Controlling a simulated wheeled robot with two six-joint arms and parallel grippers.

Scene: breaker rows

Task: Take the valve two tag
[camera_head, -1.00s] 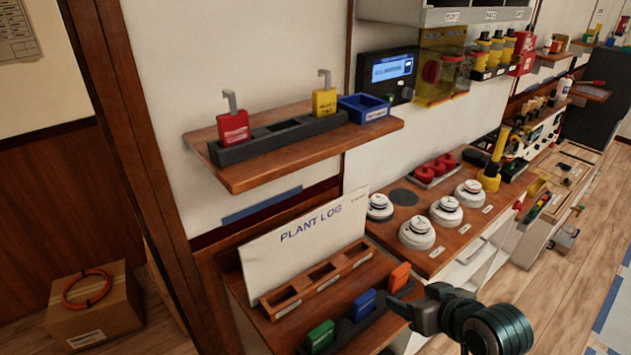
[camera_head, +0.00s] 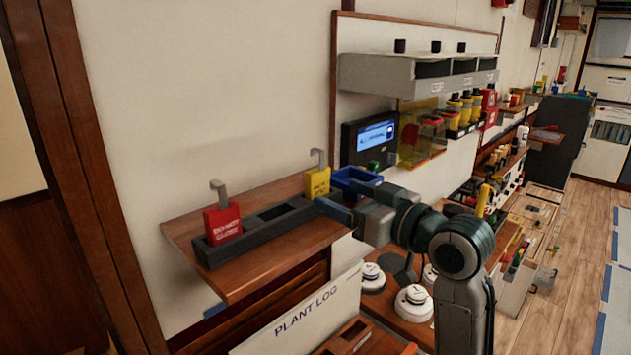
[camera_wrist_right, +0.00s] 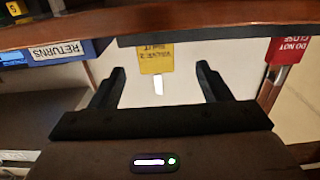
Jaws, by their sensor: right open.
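The yellow tag (camera_head: 317,183) with a grey hook stands at the right end of a dark slotted rack (camera_head: 265,232) on the upper wooden shelf. In the right wrist view the yellow tag (camera_wrist_right: 156,59) shows upside down and reads "VALVE 2 SHUT". My right gripper (camera_head: 336,208) is just right of the tag, at the shelf's front edge. In the wrist view the right gripper's jaws (camera_wrist_right: 161,70) are apart, with the tag beyond the gap between the fingertips and nothing held. My left gripper is not in view.
A red "DO NOT CLOSE" tag (camera_head: 223,221) stands at the rack's left end. A blue returns bin (camera_head: 352,179) is close behind my right gripper. The plant log board (camera_head: 305,315) and round white detectors (camera_head: 413,303) are below. The rack's middle slot is empty.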

